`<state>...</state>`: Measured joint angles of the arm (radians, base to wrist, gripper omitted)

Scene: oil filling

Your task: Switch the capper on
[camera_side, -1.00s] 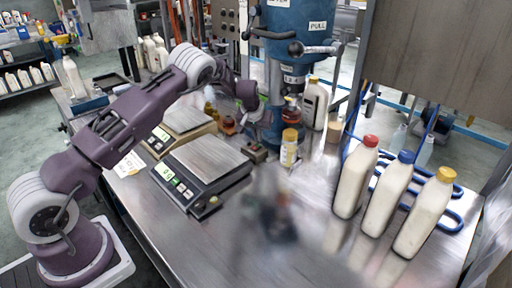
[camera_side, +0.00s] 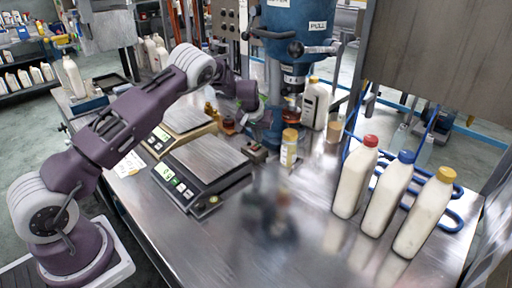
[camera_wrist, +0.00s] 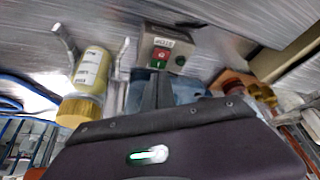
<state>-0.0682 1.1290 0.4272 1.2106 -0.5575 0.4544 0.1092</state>
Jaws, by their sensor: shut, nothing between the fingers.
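The capper (camera_side: 300,40) is the blue machine with a PULL label at the back of the bench in the side view. A small grey switch box (camera_side: 256,152) sits on the bench in front of it. In the wrist view the switch box (camera_wrist: 167,48) shows a red button above a green button, with a label over them. My gripper (camera_wrist: 157,82) is shut and empty, its fingertips just short of the green button in the picture; I cannot tell whether they touch it. In the side view my gripper is hard to make out against the capper's base.
A yellow-capped bottle (camera_side: 289,150) stands close right of the switch box. Two scales (camera_side: 205,165) stand to the left. Three large capped bottles (camera_side: 388,195) stand at the right by blue tubing. The front of the bench is clear; one patch is blurred.

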